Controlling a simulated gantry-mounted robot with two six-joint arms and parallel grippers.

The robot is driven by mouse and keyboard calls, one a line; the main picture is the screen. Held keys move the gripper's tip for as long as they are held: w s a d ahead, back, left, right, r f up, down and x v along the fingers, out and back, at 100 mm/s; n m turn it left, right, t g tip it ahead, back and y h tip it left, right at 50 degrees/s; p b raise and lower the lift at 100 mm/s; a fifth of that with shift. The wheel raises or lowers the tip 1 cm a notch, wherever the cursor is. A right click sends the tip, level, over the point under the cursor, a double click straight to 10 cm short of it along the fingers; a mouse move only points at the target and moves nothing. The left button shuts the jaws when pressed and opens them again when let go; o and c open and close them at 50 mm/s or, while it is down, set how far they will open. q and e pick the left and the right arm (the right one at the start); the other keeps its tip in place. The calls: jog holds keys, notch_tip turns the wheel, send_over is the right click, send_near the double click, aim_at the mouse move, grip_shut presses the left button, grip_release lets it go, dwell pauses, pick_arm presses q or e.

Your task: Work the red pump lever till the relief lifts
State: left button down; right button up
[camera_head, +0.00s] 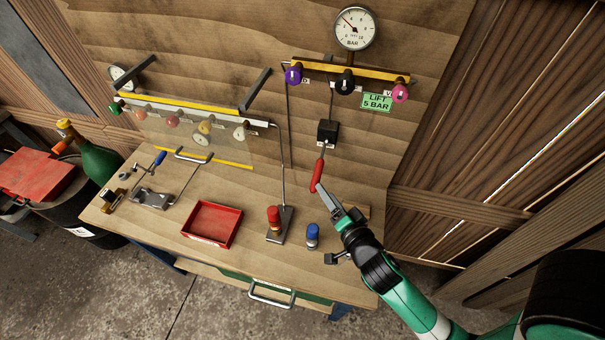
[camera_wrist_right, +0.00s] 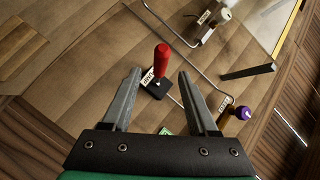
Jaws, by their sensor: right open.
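The red pump lever (camera_head: 318,176) hangs down and outward from a black pivot block (camera_head: 328,132) on the wooden back board. My right gripper (camera_head: 337,203) is just below the lever's lower end in the head view. In the right wrist view the red lever (camera_wrist_right: 162,58) and its black block (camera_wrist_right: 157,88) show between and beyond the open fingers (camera_wrist_right: 159,74). The fingers hold nothing; I cannot tell whether one touches the lever. The pressure gauge (camera_head: 353,28) is above, its needle toward the upper left. A green sign (camera_head: 377,102) reads "LIFT 5 BAR". My left gripper is not seen.
Purple (camera_head: 293,75), black (camera_head: 345,82) and pink (camera_head: 400,93) knobs sit under a yellow rail above the lever. On the bench are a red tray (camera_head: 212,222), a red-capped fitting (camera_head: 274,218) and a blue-capped piece (camera_head: 312,236). A thin pipe (camera_head: 283,170) runs left of the lever.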

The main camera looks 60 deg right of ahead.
aim_at(319, 166)
jog(key=x, duration=1.1)
jog(key=shift+r, duration=0.1)
grip_shut()
dwell(0.9)
